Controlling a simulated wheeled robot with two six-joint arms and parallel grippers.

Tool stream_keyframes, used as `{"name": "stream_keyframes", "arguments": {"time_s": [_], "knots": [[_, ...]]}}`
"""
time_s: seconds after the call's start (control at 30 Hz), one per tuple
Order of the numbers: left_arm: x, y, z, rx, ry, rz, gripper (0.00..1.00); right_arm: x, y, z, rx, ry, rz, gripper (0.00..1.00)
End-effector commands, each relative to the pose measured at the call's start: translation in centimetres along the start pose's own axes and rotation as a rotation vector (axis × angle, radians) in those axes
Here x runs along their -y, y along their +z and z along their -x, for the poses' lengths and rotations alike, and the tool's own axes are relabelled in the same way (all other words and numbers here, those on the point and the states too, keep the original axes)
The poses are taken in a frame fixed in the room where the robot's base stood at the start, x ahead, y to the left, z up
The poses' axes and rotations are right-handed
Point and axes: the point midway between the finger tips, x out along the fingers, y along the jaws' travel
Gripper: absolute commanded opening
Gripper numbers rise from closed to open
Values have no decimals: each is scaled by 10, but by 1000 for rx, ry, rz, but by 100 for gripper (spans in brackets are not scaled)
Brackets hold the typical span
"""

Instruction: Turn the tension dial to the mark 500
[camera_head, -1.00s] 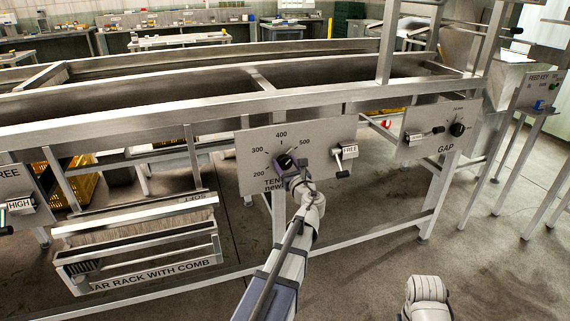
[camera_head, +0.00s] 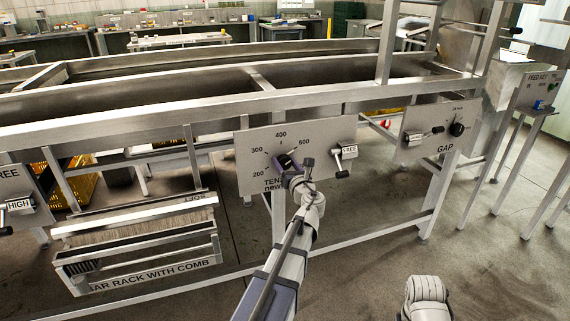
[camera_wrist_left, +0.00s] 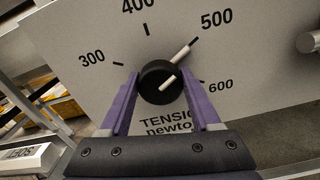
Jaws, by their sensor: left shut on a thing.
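The tension dial is a black round knob (camera_wrist_left: 158,84) on a grey panel (camera_head: 250,150) marked 200 to 500 in the head view. In the left wrist view its marks 300 to 600 show, and its pale pointer (camera_wrist_left: 179,53) points up and right, at or very close to the tick by 500. My left gripper (camera_wrist_left: 160,95) is shut on the knob, with one purple finger on each side. In the head view, my left gripper (camera_head: 291,165) covers much of the dial.
A FREE lever (camera_head: 343,160) sits right of the dial on the same panel. The GAP panel (camera_head: 430,135) is further right. A bar rack with comb (camera_head: 140,245) hangs at the left. The steel frame rail (camera_head: 200,115) runs above the panels.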

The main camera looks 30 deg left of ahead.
Motion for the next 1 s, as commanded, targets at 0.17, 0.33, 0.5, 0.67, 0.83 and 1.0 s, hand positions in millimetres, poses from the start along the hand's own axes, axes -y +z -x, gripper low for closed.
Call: {"name": "stream_keyframes", "arguments": {"time_s": [0.17,0.33,0.5,0.67,0.83,1.0], "knots": [[0,-1,2,-2,0,4,77,0,0,0,0,0,0,0],[0,-1,1,-1,0,3,94,0,0,0,0,0,0,0],[0,0,0,-1,0,2,94,0,0,0,0,0,0,0],[-1,0,11,-1,-1,2,94,0,0,0,0,0,0,0],[-2,-1,40,0,-2,2,94,0,0,0,0,0,0,0],[-1,-1,64,-1,-2,2,94,0,0,0,0,0,0,0]]}}
